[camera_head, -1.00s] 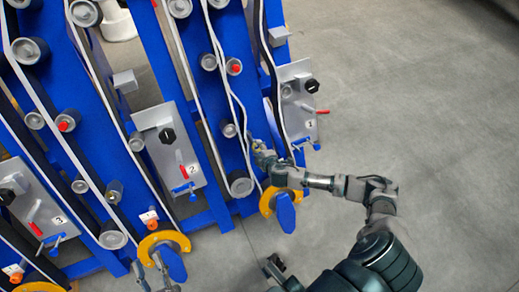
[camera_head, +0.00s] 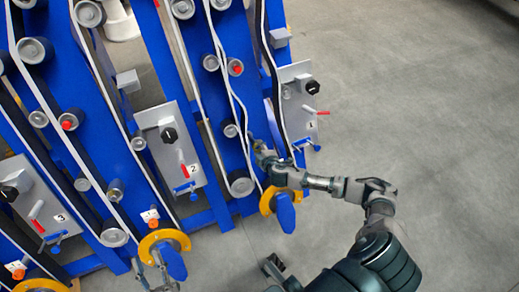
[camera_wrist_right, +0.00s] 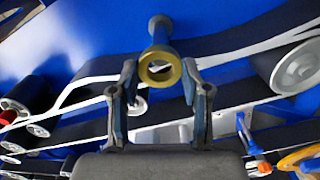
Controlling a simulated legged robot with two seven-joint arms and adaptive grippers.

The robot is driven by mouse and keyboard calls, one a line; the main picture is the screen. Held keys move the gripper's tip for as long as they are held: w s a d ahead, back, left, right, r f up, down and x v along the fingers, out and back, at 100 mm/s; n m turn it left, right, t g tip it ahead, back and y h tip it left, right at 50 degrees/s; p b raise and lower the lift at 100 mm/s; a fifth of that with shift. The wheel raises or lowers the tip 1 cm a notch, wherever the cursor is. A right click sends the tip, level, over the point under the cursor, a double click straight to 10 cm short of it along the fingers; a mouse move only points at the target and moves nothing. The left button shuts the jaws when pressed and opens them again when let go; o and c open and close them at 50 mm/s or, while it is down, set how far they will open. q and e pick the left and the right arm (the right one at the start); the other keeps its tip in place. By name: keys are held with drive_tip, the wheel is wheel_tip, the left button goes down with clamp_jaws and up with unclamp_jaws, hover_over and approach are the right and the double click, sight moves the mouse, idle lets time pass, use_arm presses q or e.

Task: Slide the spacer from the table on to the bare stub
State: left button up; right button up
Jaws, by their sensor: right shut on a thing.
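My right gripper (camera_head: 262,150) is at the blue frame, left of the panel numbered 1. In the right wrist view its two fingers (camera_wrist_right: 160,72) are closed in on a brass-yellow ring, the spacer (camera_wrist_right: 160,82), seen end-on. The grey stub (camera_wrist_right: 158,38) shows directly behind and above the spacer, roughly in line with it. I cannot tell whether the spacer is around the stub or just in front of it. The spacer is too small to make out in the head view. My left gripper (camera_head: 149,271) is at the bottom edge, fingers apart and empty.
Pale belts and grey rollers (camera_head: 241,183) run close around the right gripper. The panel numbered 1 (camera_head: 298,102) is to its right, and a yellow ring with a blue lever (camera_head: 285,213) is below. Open grey floor (camera_head: 430,120) fills the right side.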

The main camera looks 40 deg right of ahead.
sight(251, 139)
use_arm(q)
drive_tip(key=shift+f, duration=0.15)
use_arm(e)
drive_tip(key=shift+w+f, duration=0.1)
drive_tip(key=shift+b+x, duration=1.2)
drive_tip(key=shift+x, duration=1.25)
drive_tip(key=shift+b+x, duration=1.4)
drive_tip(key=shift+x, duration=1.45)
drive_tip(key=o, duration=1.3)
use_arm(q)
wheel_tip(251, 139, down, 8)
drive_tip(key=g, duration=0.1)
drive_tip(key=shift+r+y, duration=0.2)
drive_tip(key=shift+y, duration=0.1)
drive_tip(key=shift+w, duration=0.1)
use_arm(e)
drive_tip(key=shift+a, duration=0.1)
drive_tip(key=v, duration=1.2)
